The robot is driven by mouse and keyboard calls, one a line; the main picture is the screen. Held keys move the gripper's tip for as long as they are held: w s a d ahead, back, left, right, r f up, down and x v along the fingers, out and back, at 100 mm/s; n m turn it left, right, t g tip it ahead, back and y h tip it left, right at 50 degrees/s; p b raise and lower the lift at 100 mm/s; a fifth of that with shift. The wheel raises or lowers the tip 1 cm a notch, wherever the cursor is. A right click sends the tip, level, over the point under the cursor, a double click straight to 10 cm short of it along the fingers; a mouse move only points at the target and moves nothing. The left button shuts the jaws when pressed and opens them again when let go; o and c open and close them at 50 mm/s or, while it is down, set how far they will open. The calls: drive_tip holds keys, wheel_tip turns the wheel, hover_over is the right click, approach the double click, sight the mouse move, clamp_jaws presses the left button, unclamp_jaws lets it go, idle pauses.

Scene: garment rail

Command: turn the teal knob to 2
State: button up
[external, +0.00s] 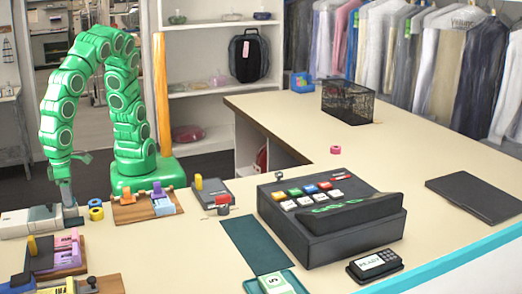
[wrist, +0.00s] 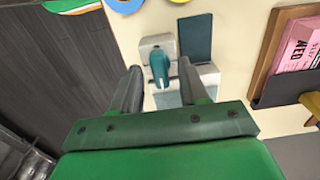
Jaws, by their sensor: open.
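The teal knob (wrist: 160,68) shows in the wrist view, upright against a pale grey housing (wrist: 157,42). My gripper (wrist: 159,74) is open, with one finger on each side of the knob. A gap shows between the knob and each finger, so neither seems to touch it. In the external view my gripper (external: 69,205) points down at the pale device at the left end of the counter. The knob cannot be made out there. I cannot read any number marks around it.
A dark teal panel (wrist: 195,36) stands right beside the knob. A wooden holder with pink cards (wrist: 301,45) is further right; it also shows in the external view (external: 60,252). Blue and yellow rings (external: 96,208) lie close by.

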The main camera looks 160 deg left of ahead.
wheel_tip(320, 180, up, 8)
drive_tip(key=shift+f, duration=0.15)
idle(0.3)
drive_tip(key=shift+a, duration=0.1)
idle(0.3)
